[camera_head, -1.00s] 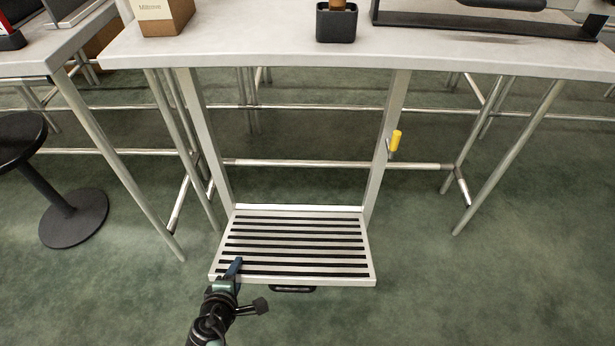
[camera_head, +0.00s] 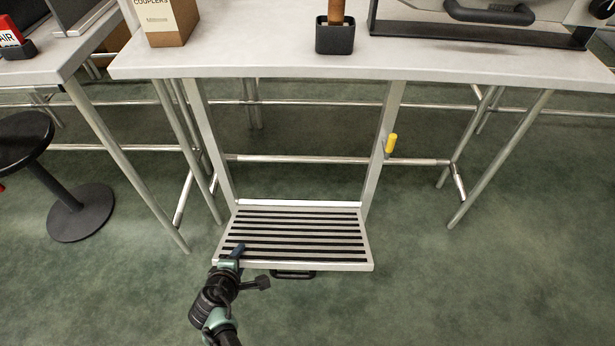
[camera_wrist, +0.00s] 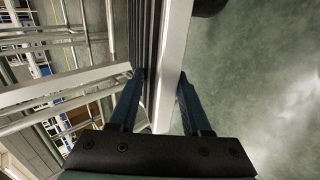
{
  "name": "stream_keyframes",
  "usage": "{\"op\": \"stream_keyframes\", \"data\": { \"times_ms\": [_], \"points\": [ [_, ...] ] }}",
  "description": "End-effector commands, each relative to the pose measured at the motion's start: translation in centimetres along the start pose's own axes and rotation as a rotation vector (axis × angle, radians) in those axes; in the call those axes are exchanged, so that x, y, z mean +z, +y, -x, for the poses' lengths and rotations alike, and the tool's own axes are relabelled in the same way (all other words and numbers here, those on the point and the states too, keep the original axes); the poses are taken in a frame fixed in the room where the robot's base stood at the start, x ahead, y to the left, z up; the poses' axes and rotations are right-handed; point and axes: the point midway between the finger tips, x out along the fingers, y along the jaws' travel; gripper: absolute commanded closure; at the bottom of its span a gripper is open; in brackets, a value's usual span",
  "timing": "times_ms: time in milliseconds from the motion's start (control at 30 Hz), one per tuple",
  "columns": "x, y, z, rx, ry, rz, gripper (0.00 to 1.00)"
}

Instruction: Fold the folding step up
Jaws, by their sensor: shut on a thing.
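The folding step (camera_head: 330,266) is a pale metal plate with black grip strips, hinged low between two upright legs under the bench. It lies out, close to level. A black handle (camera_head: 293,273) hangs at its front edge. A yellow knob (camera_head: 391,143) sits on the right upright. My gripper (camera_head: 233,252) is at the step's front left corner. In the wrist view my gripper (camera_wrist: 160,85) has one finger on each side of the plate's edge (camera_wrist: 172,60) and is shut on it. The far finger is hidden beneath the plate in the head view.
The bench top (camera_head: 260,62) overhangs the step, with a cardboard box (camera_head: 167,20) and a black cup (camera_head: 335,38) on it. A horizontal rail (camera_head: 290,159) runs behind the uprights. A black stool (camera_head: 80,210) stands at left. The floor in front is clear.

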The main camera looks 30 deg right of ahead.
Motion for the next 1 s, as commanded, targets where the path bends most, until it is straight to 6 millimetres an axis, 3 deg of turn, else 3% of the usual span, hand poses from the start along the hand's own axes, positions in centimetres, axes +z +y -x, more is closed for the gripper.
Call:
{"op": "stream_keyframes", "data": {
  "times_ms": [33, 467, 1000],
  "points": [
    [0.1, 1.0, 0.4, -0.009, -0.003, -0.006, 1.00],
    [0.1, 4.0, 1.0, -0.127, -0.003, -0.006, 1.00],
    [0.1, 4.4, 1.1, -0.176, -0.002, -0.004, 1.00]
  ]
}}
